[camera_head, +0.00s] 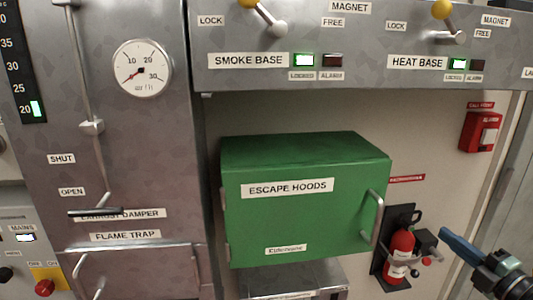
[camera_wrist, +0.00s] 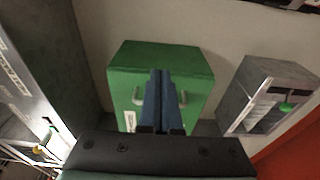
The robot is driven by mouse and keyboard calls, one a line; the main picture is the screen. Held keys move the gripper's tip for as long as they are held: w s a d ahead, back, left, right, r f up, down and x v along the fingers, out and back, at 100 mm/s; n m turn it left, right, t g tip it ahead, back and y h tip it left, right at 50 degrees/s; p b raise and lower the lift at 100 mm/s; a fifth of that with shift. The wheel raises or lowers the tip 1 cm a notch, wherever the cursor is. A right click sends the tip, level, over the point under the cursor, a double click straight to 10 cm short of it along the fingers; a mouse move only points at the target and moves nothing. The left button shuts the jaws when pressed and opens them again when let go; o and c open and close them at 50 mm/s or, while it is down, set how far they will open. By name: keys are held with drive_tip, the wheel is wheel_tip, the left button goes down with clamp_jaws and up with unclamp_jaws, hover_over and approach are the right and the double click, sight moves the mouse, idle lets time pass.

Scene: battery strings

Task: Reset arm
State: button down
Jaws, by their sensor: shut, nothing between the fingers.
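My gripper (camera_head: 449,240) shows at the lower right of the head view, with its blue fingers pointing up and left. It is in front of the wall, to the right of the fire extinguisher, and holds nothing. In the wrist view my gripper's blue fingers (camera_wrist: 160,85) are closed together.
The green escape hoods cabinet (camera_head: 300,215) is shut. A red fire extinguisher (camera_head: 399,250) hangs right of it, with a red call point (camera_head: 481,132) above. The smoke base and heat base panel (camera_head: 350,85) overhangs the cabinet. A grey box (camera_wrist: 268,95) stands at right in the wrist view.

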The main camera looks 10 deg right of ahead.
drive_tip(key=w+a+r+m+t+h, duration=0.2)
drive_tip(key=w+a+r+m+h, duration=0.4)
drive_tip(key=a+r, duration=0.3)
drive_tip(key=w+a+r+m+t+h, duration=0.2)
drive_tip(key=w+a+r+m+h, duration=0.3)
drive_tip(key=a+r+m, duration=0.4)
drive_tip(key=s+a+f+m+g+y, duration=0.1)
drive_tip(key=s+a+g+y, duration=0.15)
drive_tip(key=a, duration=0.75)
drive_tip(key=s+a+f+m+g+y, duration=0.1)
drive_tip(key=s+a+f+y, duration=0.2)
drive_tip(key=a, duration=0.7)
drive_tip(key=s+a+m+g+y, duration=0.1)
drive_tip(key=s+a+m+y, duration=0.3)
drive_tip(key=a, duration=0.6)
drive_tip(key=s+r+n+t+p, duration=0.1)
drive_tip(key=s+r+t+p, duration=0.2)
drive_tip(key=r, duration=1.3)
drive_tip(key=s+r+n+t+p, duration=0.1)
drive_tip(key=s+r+t+p, duration=0.2)
drive_tip(key=r, duration=1.2)
drive_tip(key=s+t+y, duration=0.1)
drive_tip(key=s+t, duration=0.2)
drive_tip(key=s, duration=0.3)
drive_tip(key=shift+s+a+r+n+t, duration=0.3)
drive_tip(key=shift+r+t, duration=0.05)
